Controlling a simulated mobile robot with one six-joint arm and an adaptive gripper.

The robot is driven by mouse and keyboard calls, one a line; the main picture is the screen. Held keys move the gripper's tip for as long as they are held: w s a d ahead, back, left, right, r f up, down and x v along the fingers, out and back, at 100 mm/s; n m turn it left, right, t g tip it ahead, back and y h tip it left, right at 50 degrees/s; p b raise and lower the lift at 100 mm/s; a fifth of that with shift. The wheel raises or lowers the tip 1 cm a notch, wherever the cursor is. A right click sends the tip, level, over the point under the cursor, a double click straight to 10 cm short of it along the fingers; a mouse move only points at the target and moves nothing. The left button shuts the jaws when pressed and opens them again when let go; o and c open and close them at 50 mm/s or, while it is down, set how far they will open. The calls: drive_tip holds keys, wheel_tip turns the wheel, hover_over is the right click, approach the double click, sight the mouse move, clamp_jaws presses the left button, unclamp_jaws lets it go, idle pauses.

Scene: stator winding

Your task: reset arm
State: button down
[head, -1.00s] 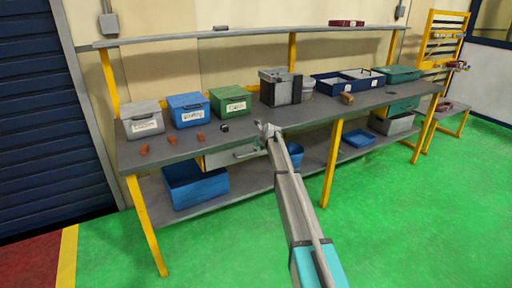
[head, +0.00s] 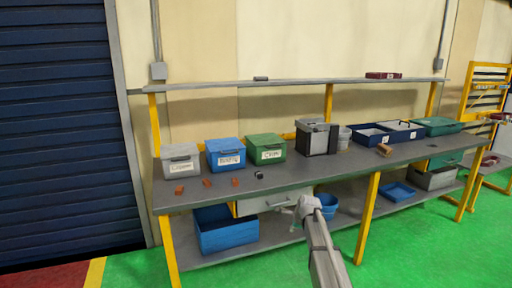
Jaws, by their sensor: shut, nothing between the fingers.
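My arm reaches up from the bottom of the head view. My gripper (head: 301,207) is at its end, in front of the workbench's front edge and close to the handle of the grey drawer (head: 262,203). It looks small here, and its fingers are shut with nothing seen between them. The workbench (head: 340,172) runs across the view with its top clear around the gripper.
Grey (head: 181,161), blue (head: 225,153) and green (head: 265,149) labelled boxes stand on the bench, with several small brown blocks (head: 207,183) in front. A grey-black machine (head: 317,137) stands right of them. A blue bin (head: 222,229) is below. Green floor (head: 420,245) is open in front.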

drive_tip(key=s+d+f+n+g+h, duration=0.1)
drive_tip(key=s+n+g, duration=0.2)
drive_tip(key=s+n, duration=1.1)
drive_tip(key=s+d+f+n+g+h, duration=0.15)
drive_tip(key=s+n, duration=0.45)
drive_tip(key=s, duration=1.7)
wheel_tip(320, 180, up, 12)
drive_tip(key=p, duration=1.2)
drive_tip(key=shift+w+a+r, duration=0.2)
drive_tip(key=shift+w+a, duration=0.05)
drive_tip(key=shift+a, duration=0.2)
drive_tip(key=shift+g, duration=0.25)
